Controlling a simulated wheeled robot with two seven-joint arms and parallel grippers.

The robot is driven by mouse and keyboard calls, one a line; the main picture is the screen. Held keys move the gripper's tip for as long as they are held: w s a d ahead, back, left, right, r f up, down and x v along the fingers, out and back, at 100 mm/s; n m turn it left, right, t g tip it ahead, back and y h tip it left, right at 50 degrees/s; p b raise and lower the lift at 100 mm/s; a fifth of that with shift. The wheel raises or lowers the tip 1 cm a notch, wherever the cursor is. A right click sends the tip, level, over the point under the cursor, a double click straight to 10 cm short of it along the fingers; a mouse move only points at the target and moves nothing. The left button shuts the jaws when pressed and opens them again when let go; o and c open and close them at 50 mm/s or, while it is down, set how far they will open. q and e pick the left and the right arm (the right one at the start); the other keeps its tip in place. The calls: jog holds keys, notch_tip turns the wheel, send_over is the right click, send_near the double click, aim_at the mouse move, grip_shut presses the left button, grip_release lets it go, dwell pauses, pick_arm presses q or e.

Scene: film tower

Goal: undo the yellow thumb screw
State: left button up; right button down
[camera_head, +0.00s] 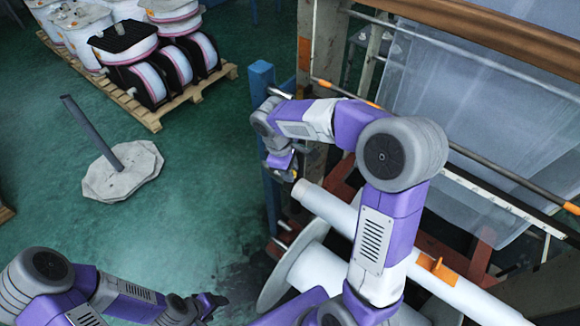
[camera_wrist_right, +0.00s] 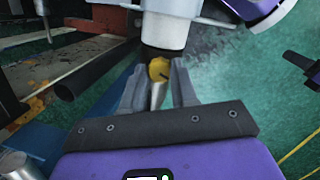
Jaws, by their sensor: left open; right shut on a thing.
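The yellow thumb screw (camera_wrist_right: 158,69) shows in the right wrist view, between the fingertips of my right gripper (camera_wrist_right: 161,72). The fingers are shut on its yellow head. A pale metal pin (camera_wrist_right: 157,96) lies just below the head, between the fingers. A white, dark-ended cylindrical part stands directly beyond the screw. In the head view my right gripper (camera_head: 283,165) is beside the blue post, and the screw cannot be made out there. My left gripper (camera_head: 212,303) is at the lower left, open and empty over the floor.
White rolls (camera_head: 318,268) lie below my right arm. A blue post (camera_head: 262,85) and a frame with clear film (camera_head: 480,110) stand close by. A pallet (camera_head: 150,112) with spools is at the back left. A grey stand (camera_head: 124,170) stands on open green floor.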

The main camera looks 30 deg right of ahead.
jog(key=shift+n, duration=0.5)
jog(key=c, duration=0.8)
grip_release()
jog(key=shift+c, duration=0.2)
notch_tip(320, 180, up, 8)
jog(key=a, duration=0.1)
jog(key=shift+a+f, duration=0.25)
jog(key=shift+a, duration=0.05)
jog(key=shift+w, duration=0.1)
